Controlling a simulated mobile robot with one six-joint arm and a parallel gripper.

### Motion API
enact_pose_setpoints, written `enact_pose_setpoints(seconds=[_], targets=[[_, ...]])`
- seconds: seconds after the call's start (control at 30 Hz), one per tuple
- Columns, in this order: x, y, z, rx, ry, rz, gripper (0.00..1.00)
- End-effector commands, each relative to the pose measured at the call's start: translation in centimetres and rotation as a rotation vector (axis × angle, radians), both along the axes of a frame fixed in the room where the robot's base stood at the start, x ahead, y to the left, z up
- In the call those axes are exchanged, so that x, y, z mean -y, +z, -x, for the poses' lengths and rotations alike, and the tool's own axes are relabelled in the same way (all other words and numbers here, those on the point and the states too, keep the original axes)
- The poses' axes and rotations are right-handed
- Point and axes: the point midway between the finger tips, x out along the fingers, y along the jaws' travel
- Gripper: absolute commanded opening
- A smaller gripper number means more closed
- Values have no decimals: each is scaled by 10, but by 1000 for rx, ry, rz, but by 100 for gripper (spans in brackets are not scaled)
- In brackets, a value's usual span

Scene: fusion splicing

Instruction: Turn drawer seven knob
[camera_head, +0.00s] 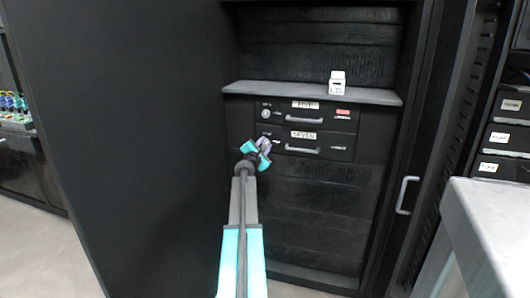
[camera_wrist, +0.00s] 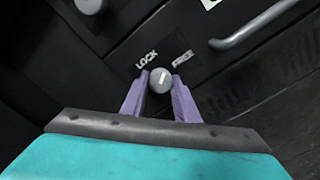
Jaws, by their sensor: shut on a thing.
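The drawer seven knob (camera_wrist: 161,79) is a small round grey knob with a pale pointer line, between the words LOCK and FREE in the wrist view. My gripper (camera_wrist: 160,88) has its two purple fingers on either side of the knob, shut on it. The lower drawer (camera_head: 312,142), labelled SEVEN, has a curved handle (camera_head: 301,150), also in the wrist view (camera_wrist: 258,27).
Another drawer (camera_head: 322,116) with its own knob (camera_head: 266,113) is directly above. A small white block (camera_head: 337,82) stands on the shelf (camera_head: 300,91) above. A grey worktop (camera_head: 495,225) is at the right.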

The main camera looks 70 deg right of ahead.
Motion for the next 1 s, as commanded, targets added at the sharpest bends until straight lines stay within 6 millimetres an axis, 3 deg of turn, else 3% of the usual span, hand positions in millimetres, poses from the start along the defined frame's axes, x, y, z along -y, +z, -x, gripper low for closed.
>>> enact_pose_setpoints(seconds=[0.6, 1.0], targets=[[0, -3, -1, 461, 0, -27, 5], [0, 0, 0, 574, -2, -34, 5]])
